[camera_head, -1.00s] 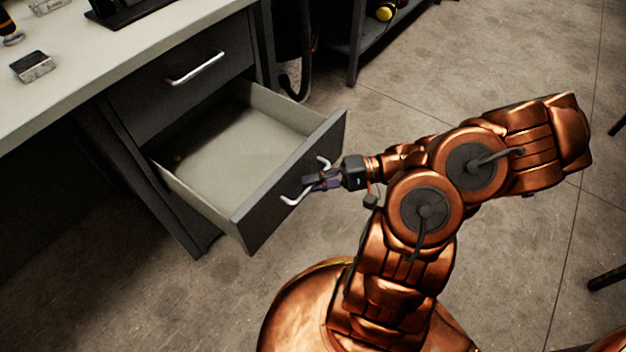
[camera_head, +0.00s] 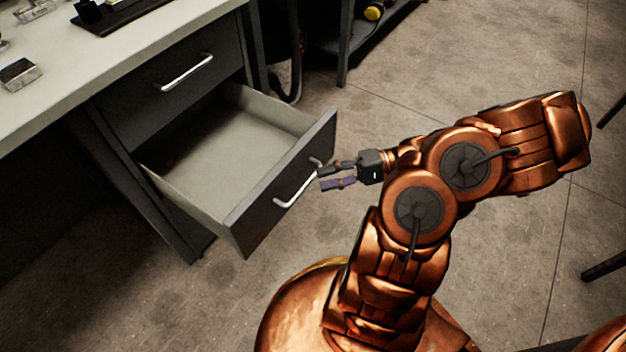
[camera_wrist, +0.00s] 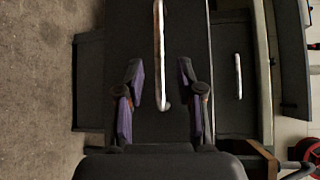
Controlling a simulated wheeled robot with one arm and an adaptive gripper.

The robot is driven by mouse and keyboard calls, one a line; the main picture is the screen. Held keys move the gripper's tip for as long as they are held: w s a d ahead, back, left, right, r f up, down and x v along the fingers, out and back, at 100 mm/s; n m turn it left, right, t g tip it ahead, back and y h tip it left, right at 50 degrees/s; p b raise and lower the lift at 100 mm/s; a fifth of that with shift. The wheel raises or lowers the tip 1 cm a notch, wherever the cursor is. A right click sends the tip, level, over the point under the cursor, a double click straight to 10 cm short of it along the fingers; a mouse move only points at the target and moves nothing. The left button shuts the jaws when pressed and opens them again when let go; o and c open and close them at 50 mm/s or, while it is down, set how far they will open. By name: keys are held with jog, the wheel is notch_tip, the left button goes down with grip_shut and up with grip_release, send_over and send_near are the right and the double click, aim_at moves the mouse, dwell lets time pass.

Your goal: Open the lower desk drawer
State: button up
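The lower desk drawer (camera_head: 285,180) is pulled well out, and its pale, empty-looking inside shows in the head view. Its silver bar handle (camera_head: 297,186) is on the dark front; in the wrist view the handle (camera_wrist: 159,55) runs upright, its near end between and ahead of the fingers. In the wrist view my gripper (camera_wrist: 160,90) shows two spread fingers with purple pads and nothing held.
The upper drawer (camera_head: 175,85) is closed, with its own silver handle. The desk top (camera_head: 75,65) holds a small metal block (camera_head: 20,74) and a black tray. A shelf with a yellow item (camera_head: 374,12) stands behind.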

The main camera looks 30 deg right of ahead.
jog(key=f+v, duration=0.1)
jog(key=v, duration=0.5)
jog(key=shift+d+r, duration=0.25)
jog(key=shift+r, duration=0.3)
jog(key=a+r+n+g+h+p, duration=0.25)
jog(key=a+r+p, duration=0.25)
jog(key=r, duration=0.3)
jog(key=a+r+n+g+h+p, duration=0.1)
jog(key=a+r+g+p, duration=0.35)
jog(key=r, duration=0.35)
jog(key=a+r+n+g+h+p, duration=0.2)
jog(key=a+r+p, duration=0.4)
jog(key=r, duration=0.2)
jog(key=s+r+h+p, duration=0.3)
jog(key=s+r+p, duration=0.1)
jog(key=r+p, duration=0.2)
jog(key=s+a+r+h+p, duration=0.1)
jog(key=s+r+h+p, duration=0.2)
jog(key=r+p, duration=0.3)
jog(key=s+a+r+t+h+p, duration=0.1)
jog(key=s+r+h+p, duration=0.2)
jog(key=r, duration=0.7)
jog(key=s+p, duration=0.2)
jog(key=p, duration=0.2)
jog(key=shift+a+r+h, duration=0.15)
jog(key=shift+r+h, duration=0.05)
jog(key=shift+h, duration=0.15)
